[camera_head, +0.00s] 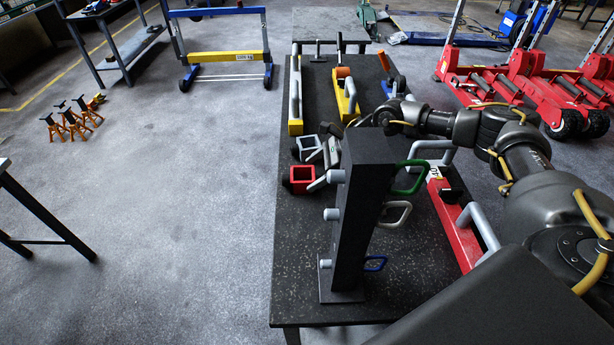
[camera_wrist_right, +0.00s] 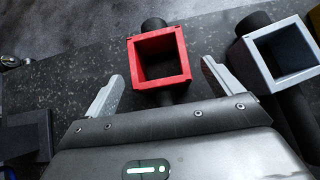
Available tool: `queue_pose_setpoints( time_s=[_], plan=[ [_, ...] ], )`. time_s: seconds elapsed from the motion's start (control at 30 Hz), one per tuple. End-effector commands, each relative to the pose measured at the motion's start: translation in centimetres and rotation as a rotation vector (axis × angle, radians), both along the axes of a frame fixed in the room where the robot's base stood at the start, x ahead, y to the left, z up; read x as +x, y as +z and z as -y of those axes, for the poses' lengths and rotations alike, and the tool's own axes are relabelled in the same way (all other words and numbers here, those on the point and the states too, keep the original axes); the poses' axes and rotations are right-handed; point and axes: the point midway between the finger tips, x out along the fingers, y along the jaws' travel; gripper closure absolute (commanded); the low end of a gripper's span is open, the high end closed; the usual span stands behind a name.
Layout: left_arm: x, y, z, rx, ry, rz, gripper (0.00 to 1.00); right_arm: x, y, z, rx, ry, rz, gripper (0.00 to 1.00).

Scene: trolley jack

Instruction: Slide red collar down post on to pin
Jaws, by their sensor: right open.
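The red collar (camera_head: 301,180), a square open-ended frame, is near the table's left edge; it also shows in the wrist view (camera_wrist_right: 182,60). A dark round part (camera_wrist_right: 154,24) shows behind it; I cannot tell how they join. My right gripper (camera_head: 315,169) is open, its pale fingertips at the collar; in the wrist view the fingers (camera_wrist_right: 162,85) stand either side of its near end, apart from it. A dark upright post (camera_head: 357,215) stands in front, with several grey pins (camera_head: 332,214) on its left face, and hides part of my gripper. My left gripper is out of view.
A grey collar (camera_head: 308,148) lies just behind the red one and shows at right in the wrist view (camera_wrist_right: 283,55). Red and yellow jack parts lie around the black table (camera_head: 300,250).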

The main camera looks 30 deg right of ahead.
Motion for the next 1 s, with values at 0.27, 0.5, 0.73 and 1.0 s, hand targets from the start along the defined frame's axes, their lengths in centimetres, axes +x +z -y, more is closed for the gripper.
queue_pose_setpoints(
  time_s=[0.27,0.5,0.73,1.0],
  plan=[
    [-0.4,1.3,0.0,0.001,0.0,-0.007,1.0,0.8,-1.9,-1.8,-0.001,-0.001,-0.001,0.09],
    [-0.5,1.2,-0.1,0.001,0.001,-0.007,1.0,0.8,-2.0,-1.8,0.0,0.0,0.0,0.13],
    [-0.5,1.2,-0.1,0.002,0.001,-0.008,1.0,0.8,-1.9,-1.7,0.0,0.0,0.0,0.43],
    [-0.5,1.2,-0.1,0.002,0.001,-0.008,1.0,0.9,-1.8,-1.8,0.002,-0.001,0.003,0.76]
  ],
)
